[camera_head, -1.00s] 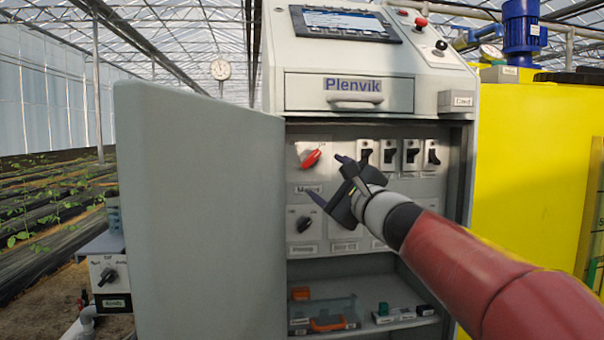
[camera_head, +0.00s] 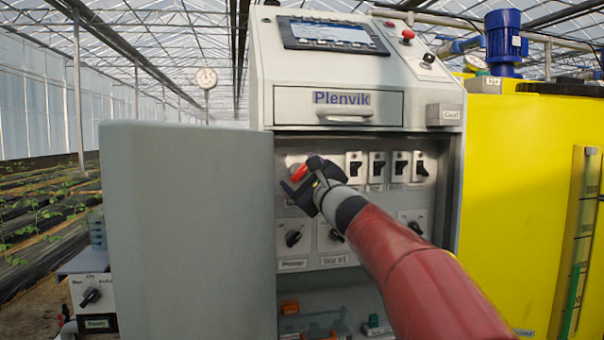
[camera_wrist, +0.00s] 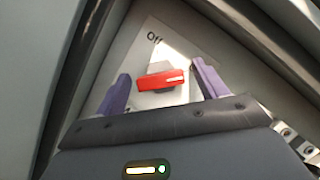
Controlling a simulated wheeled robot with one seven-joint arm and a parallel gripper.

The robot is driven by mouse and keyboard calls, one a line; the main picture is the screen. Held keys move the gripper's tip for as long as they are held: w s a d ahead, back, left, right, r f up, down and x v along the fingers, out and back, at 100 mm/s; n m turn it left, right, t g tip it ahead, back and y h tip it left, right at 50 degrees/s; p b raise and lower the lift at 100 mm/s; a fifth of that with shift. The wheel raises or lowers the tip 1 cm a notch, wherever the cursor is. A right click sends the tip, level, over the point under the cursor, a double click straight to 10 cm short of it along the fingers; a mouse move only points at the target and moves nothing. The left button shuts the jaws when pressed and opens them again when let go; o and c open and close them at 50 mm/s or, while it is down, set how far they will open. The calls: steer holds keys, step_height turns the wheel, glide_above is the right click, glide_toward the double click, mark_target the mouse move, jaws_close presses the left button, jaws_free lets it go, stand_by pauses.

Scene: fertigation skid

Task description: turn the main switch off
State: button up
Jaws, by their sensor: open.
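The main switch is a red rotary handle (camera_head: 299,173) on a light plate, at the upper left of the panel inside the open cabinet. In the wrist view the red handle (camera_wrist: 161,80) lies nearly level in that picture, with the word "Off" above it on the plate. My gripper (camera_head: 300,181) is at the switch and partly hides it in the head view. Its two purple fingers (camera_wrist: 160,84) are open, one on each side of the handle, with a gap to each side. I cannot tell how deep they reach around it.
The open cabinet door (camera_head: 190,230) stands close on the left. Several black toggle switches (camera_head: 378,167) sit right of the main switch. A black knob (camera_head: 292,238) is below it. A shelf with small parts lies lower down. A yellow tank (camera_head: 515,200) stands at the right.

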steer(key=c, duration=1)
steer(key=shift+o, duration=0.2)
steer(key=shift+n, duration=0.4)
steer(key=n+g, duration=0.1)
steer(key=n, duration=0.1)
steer(key=n+g+p, duration=0.1)
steer(key=n, duration=0.2)
steer(key=shift+d+r+g+y, duration=0.1)
steer(key=shift+g+y, duration=0.2)
steer(key=n+g+p, duration=0.1)
steer(key=n+p, duration=0.1)
steer(key=n, duration=0.2)
steer(key=shift+r+n, duration=0.1)
steer(key=shift+n, duration=0.2)
steer(key=n+h+p, duration=0.1)
steer(key=n, duration=0.1)
steer(key=n+g+h+p, duration=0.1)
steer(key=n, duration=0.1)
steer(key=shift+g+p, duration=0.3)
steer(key=shift+p, duration=0.05)
steer(key=shift+n+g+h+p, duration=0.3)
steer(key=shift+n+h+p, duration=0.5)
steer(key=shift+n, duration=0.5)
steer(key=shift+f, duration=0.2)
